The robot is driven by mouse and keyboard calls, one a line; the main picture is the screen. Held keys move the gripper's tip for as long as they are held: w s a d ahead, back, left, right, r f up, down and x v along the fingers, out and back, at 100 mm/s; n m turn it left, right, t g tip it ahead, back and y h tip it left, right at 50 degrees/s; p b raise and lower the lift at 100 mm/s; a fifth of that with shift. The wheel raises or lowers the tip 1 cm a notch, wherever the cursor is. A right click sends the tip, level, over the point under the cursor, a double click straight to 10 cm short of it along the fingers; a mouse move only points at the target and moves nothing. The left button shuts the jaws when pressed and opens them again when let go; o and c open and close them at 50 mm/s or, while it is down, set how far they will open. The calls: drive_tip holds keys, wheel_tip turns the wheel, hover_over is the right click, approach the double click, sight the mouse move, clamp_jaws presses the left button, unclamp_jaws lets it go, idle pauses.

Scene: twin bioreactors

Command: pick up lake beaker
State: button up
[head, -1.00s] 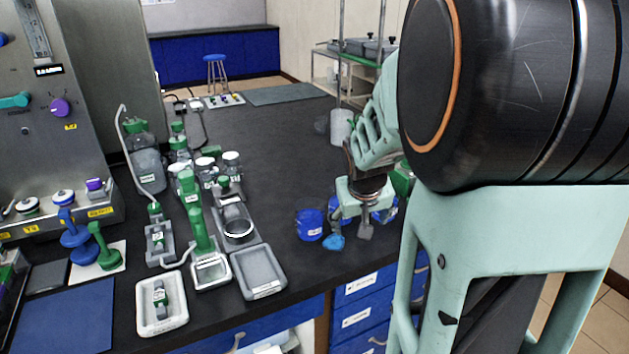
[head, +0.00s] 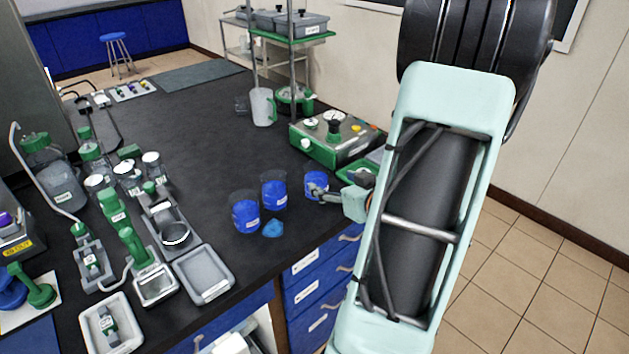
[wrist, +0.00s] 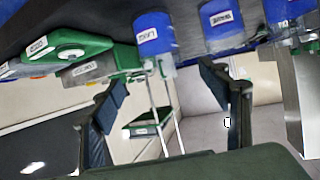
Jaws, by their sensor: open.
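Three beakers with blue contents and white labels stand near the bench's front edge. The rightmost one (head: 316,182) is beside my gripper (head: 322,190); the others are the middle beaker (head: 274,190) and the left beaker (head: 245,213). In the wrist view, a blue beaker (wrist: 154,32) has a blurred label that seems to read "LAKE"; it appears to be the rightmost one. My gripper (wrist: 166,86) is open there, with that beaker beyond its spread fingertips and nothing between them. In the head view a finger overlaps the rightmost beaker; I cannot tell if they touch.
A small blue piece (head: 272,229) lies in front of the beakers. A green-and-grey instrument (head: 335,138) stands behind and right of them. A grey tray (head: 204,273) and several green-topped devices are at left. The middle of the bench (head: 200,130) is clear.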

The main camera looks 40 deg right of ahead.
sight(311, 171)
drive_tip(key=x, duration=1)
drive_tip(key=shift+w, duration=0.25)
drive_tip(key=shift+c, duration=0.3)
drive_tip(key=c, duration=1.2)
drive_tip(key=shift+r, duration=0.1)
drive_tip(key=shift+c, duration=0.2)
